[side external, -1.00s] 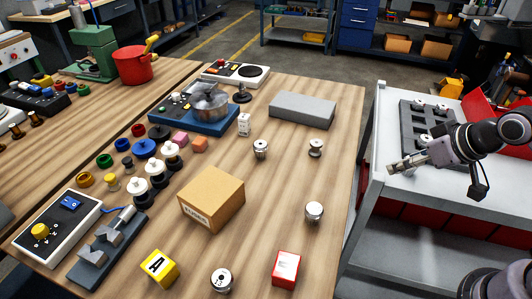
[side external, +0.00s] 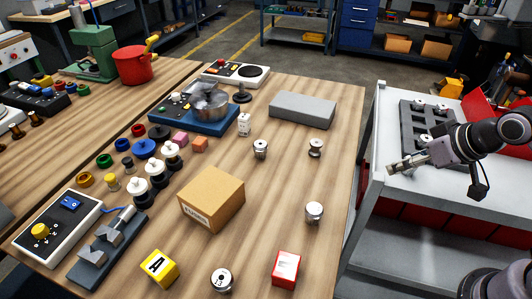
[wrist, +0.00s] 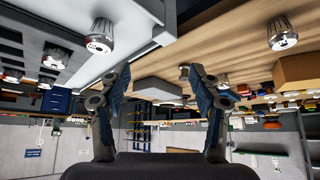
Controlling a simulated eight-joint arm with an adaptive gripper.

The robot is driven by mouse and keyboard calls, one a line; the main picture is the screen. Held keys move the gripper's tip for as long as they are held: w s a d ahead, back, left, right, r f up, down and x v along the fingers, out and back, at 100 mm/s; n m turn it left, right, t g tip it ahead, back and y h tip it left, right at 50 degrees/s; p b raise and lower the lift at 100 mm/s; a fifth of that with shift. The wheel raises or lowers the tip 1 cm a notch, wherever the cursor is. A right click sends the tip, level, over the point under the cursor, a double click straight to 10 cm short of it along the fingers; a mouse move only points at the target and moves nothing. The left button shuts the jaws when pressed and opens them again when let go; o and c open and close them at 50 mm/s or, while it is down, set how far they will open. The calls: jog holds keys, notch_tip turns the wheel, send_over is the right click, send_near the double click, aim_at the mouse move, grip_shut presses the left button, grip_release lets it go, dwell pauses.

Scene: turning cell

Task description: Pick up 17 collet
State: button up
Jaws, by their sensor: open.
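Several silver collets are in view, and I cannot read which is 17. In the side view, collets stand on the wooden table: back middle (side external: 260,150), back right (side external: 316,148), right (side external: 314,212) and front (side external: 222,280). Others sit in a dark rack (side external: 411,122) on the cart at right. In the wrist view, one collet (wrist: 100,40) shows near the white cart edge, another (wrist: 282,34) on the table. My gripper (side external: 393,169) is open and empty above the cart's left edge; its two fingers (wrist: 158,82) are spread in the wrist view.
A cardboard box (side external: 212,197) stands mid-table, with a grey block (side external: 302,109) behind. A red block (side external: 286,268) and a yellow lettered block (side external: 160,267) are at the front. The white cart (side external: 395,184) stands right of the table, across a gap.

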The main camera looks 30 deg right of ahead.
jog(key=w+a+r+n+h, duration=0.2)
jog(key=w+a+n, duration=0.1)
jog(key=w+n, duration=0.65)
jog(key=n+t+h, duration=0.4)
jog(key=n+t, duration=0.1)
jog(key=n, duration=1.9)
send_over(260, 150)
jog(key=s+a, duration=0.2)
jog(key=s, duration=0.3)
jog(key=f, duration=0.9)
jog(key=shift+w+f, duration=0.1)
jog(key=shift+w, duration=0.1)
jog(key=shift+x, duration=3.8)
jog(key=shift+c, duration=0.3)
jog(key=shift+a, duration=0.1)
grip_shut()
